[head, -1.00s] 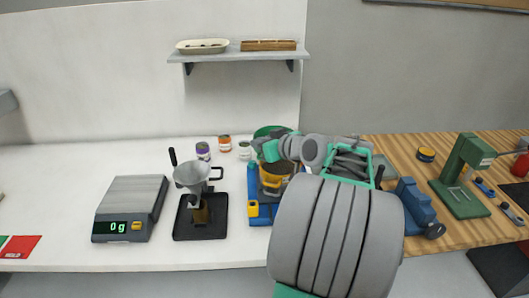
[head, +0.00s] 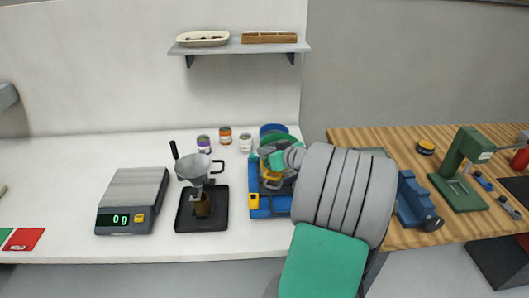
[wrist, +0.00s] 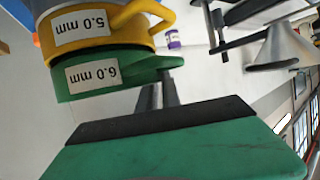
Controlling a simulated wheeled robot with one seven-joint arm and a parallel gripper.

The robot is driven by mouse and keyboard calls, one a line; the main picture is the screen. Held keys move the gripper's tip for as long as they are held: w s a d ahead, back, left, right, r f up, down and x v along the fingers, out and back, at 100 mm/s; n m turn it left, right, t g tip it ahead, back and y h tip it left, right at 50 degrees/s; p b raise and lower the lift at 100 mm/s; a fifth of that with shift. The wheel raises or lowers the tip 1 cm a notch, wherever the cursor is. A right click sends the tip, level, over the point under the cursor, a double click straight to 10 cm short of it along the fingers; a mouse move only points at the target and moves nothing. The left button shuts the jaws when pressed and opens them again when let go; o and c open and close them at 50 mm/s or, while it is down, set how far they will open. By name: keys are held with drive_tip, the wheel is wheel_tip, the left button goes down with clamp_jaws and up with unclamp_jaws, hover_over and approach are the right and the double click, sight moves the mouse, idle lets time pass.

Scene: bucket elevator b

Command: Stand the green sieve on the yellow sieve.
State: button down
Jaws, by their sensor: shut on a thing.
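The green sieve (wrist: 110,72) bears an upside-down 6.0 mm label in the wrist view. My gripper (wrist: 158,92) is shut on its side tab. The yellow sieve (wrist: 95,30), labelled 5.0 mm, lies right against the green one in this inverted view, with no clear gap between them. In the head view the green sieve (head: 282,143) shows above and behind the yellow sieve (head: 271,184), partly hidden by my arm. The yellow sieve is at the blue machine (head: 270,210). I cannot tell whether the green sieve is fully seated or still held just above.
A blue round thing (head: 272,129) stands behind the sieves. Several small cans, including a purple-labelled one (head: 203,145), stand to the left. A funnel on a stand (head: 194,168) and a scale (head: 132,200) are further left. A blue vise (head: 414,200) is at the right.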

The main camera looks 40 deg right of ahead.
drive_tip(key=c, duration=1.5)
unclamp_jaws()
drive_tip(key=shift+c, duration=0.2)
drive_tip(key=shift+r+p, duration=0.25)
drive_tip(key=shift+p, duration=0.15)
drive_tip(key=b+v, duration=0.2)
drive_tip(key=v, duration=1)
drive_tip(key=w+a+f+n+g+y, duration=0.1)
drive_tip(key=w+a+f+g, duration=0.15)
drive_tip(key=a, duration=0.55)
drive_tip(key=w+a+f+g+y, duration=0.1)
drive_tip(key=w+a+f+g, duration=0.15)
drive_tip(key=a, duration=0.55)
drive_tip(key=s+a+f+g+h, duration=0.1)
drive_tip(key=s+a+f+g, duration=0.1)
drive_tip(key=s+a, duration=0.3)
drive_tip(key=s+a+f+g, duration=0.2)
drive_tip(key=s+a, duration=0.4)
drive_tip(key=a, duration=0.4)
drive_tip(key=shift+a+f+g+h, duration=0.25)
drive_tip(key=shift+f+g+h, duration=0.05)
drive_tip(key=shift+g+h, duration=0.1)
drive_tip(key=shift+s, duration=0.15)
